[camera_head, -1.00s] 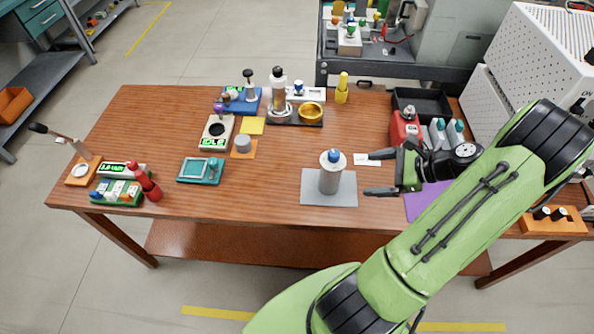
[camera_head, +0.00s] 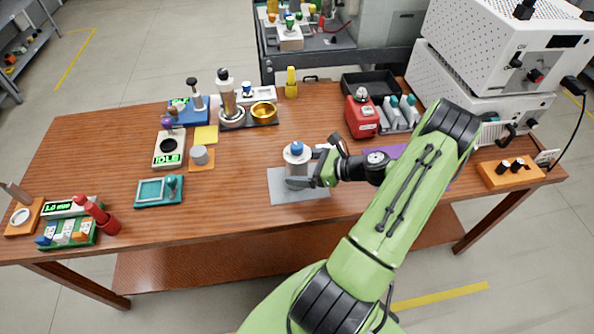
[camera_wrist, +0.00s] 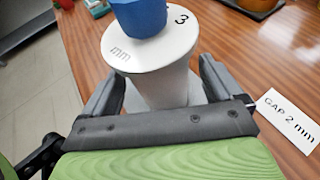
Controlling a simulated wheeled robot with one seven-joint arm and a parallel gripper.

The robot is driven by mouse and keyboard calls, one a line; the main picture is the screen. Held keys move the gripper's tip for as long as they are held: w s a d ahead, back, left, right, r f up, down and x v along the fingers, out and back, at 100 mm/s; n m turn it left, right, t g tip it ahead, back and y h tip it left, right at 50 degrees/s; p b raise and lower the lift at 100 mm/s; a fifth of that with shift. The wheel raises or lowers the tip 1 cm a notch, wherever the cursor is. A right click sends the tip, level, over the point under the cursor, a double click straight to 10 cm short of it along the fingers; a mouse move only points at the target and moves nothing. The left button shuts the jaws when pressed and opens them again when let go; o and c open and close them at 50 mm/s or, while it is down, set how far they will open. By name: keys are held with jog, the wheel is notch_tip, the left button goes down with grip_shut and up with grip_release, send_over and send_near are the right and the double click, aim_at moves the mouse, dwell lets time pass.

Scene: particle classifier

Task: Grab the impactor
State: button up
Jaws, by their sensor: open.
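The impactor appears to be the grey cylinder (camera_head: 297,168) with a blue knob on top. It stands upright on a grey mat (camera_head: 315,189) near the table's front middle. Its white top reads "3 mm" in the wrist view, where the cylinder (camera_wrist: 160,85) sits between my two fingers. My gripper (camera_head: 312,168) is open around the cylinder from the right, one finger on each side. Whether either finger touches it I cannot tell. The lower part of the cylinder is partly hidden by my gripper in both views.
A white card reading "GAP 2 mm" (camera_wrist: 288,120) lies to the right. A purple mat (camera_head: 428,180) and a red device (camera_head: 361,118) are right of my gripper. A teal tray (camera_head: 157,190) and a grey weight (camera_head: 200,155) stand left. The table between them and the mat is clear.

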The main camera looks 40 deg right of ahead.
jog(key=shift+x, duration=0.95)
jog(key=shift+s, duration=0.1)
jog(key=c, duration=1.5)
jog(key=shift+r, duration=0.15)
jog(key=shift+c, duration=1)
